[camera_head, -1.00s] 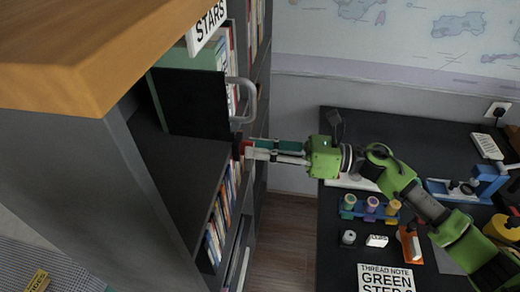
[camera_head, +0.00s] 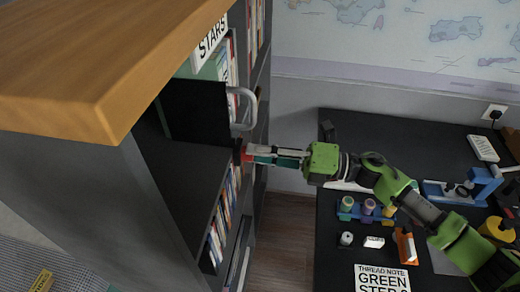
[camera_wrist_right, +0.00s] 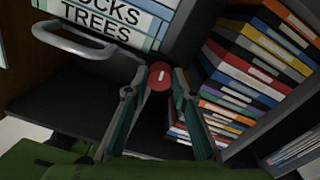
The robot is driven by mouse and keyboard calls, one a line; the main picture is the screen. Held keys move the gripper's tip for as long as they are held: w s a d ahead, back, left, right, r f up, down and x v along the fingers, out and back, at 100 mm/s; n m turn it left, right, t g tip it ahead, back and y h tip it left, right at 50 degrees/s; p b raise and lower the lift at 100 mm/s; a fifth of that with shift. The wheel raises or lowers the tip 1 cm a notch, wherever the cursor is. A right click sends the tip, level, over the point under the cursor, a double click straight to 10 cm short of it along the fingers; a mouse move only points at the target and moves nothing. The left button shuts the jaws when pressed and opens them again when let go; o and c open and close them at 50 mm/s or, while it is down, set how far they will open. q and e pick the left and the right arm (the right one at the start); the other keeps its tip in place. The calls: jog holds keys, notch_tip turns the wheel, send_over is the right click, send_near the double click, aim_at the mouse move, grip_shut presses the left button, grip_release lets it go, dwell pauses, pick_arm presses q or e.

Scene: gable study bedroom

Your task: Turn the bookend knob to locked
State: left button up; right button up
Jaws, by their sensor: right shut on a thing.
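The red round knob (camera_head: 243,151) sits at the front edge of a dark shelf in the head view. In the right wrist view the knob (camera_wrist_right: 160,76) faces the camera and carries a short white mark, slightly tilted. My right gripper (camera_head: 250,154) is shut on the knob, reaching in from the right. In the right wrist view its fingertips (camera_wrist_right: 160,80) lie on either side of the knob. A black upright panel (camera_head: 196,110) stands on the shelf above the knob, with a grey looped handle (camera_head: 245,108) beside it. My left gripper is not in view.
The bookcase has a thick wooden top (camera_head: 110,60) and rows of books (camera_head: 222,215) below the shelf. Bare floor shows between bookcase and desk.

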jog(key=shift+m+p, duration=0.3)
jog(key=shift+m, duration=0.5)
jog(key=o, duration=1.1)
jog(key=d, duration=0.4)
jog(key=s+d, duration=0.1)
jog(key=d, duration=0.3)
jog(key=s+d, duration=0.1)
jog(key=d, duration=0.2)
jog(key=shift+s+d+f, duration=0.15)
jog(key=shift+d+f, duration=0.1)
jog(key=shift+d, duration=0.15)
jog(key=shift+s+f, duration=0.1)
